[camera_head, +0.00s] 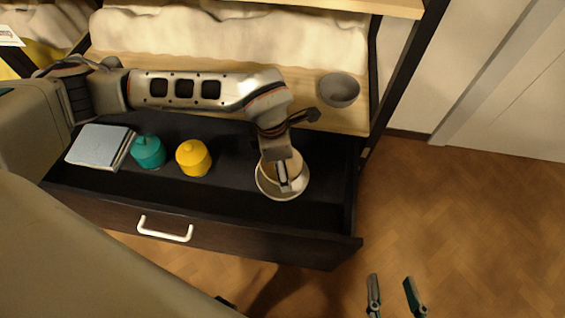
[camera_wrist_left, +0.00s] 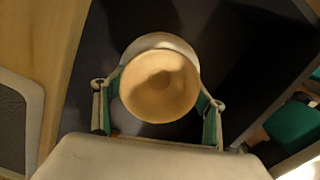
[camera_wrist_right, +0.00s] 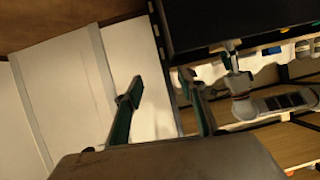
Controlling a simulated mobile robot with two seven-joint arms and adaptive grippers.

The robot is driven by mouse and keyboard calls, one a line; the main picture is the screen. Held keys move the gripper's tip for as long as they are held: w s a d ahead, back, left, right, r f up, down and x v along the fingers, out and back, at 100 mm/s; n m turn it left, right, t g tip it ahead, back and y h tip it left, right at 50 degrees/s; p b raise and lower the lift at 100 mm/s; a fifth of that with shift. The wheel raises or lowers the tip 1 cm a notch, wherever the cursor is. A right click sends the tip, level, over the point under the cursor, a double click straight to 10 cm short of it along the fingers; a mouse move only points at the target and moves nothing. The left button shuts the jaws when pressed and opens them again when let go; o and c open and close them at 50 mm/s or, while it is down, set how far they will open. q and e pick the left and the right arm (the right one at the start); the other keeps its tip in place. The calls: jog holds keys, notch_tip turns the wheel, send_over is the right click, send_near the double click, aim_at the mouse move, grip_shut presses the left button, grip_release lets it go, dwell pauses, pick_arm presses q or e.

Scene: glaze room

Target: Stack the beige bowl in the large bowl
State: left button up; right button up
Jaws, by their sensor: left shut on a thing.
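The large bowl (camera_head: 303,183), pale with a light rim, stands in the open drawer at its right end. My left gripper (camera_head: 284,184) reaches down over it, shut on the beige bowl (camera_wrist_left: 160,85). In the left wrist view the beige bowl sits between the two fingers. The pale rim of the large bowl (camera_wrist_left: 160,40) shows behind it, mostly covered. The beige bowl is over or inside the large bowl; I cannot tell whether it touches it. My right gripper (camera_head: 394,294) is open and empty over the floor, right of the drawer.
A teal jar (camera_head: 149,152), a yellow jar (camera_head: 193,158) and a light blue-grey book (camera_head: 100,146) are in the drawer, left of the large bowl. A grey bowl (camera_head: 340,90) stands on the wooden shelf behind. The drawer front has a white handle (camera_head: 165,229).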

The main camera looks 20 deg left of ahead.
pick_arm(q)
jog(key=shift+f, duration=0.5)
jog(key=o, duration=1.2)
jog(key=shift+o, duration=0.2)
pick_arm(e)
jog(key=shift+s+d+f+g, duration=0.25)
jog(key=shift+s+f, duration=0.2)
jog(key=shift+f, duration=0.25)
jog(key=shift+w+r, duration=0.1)
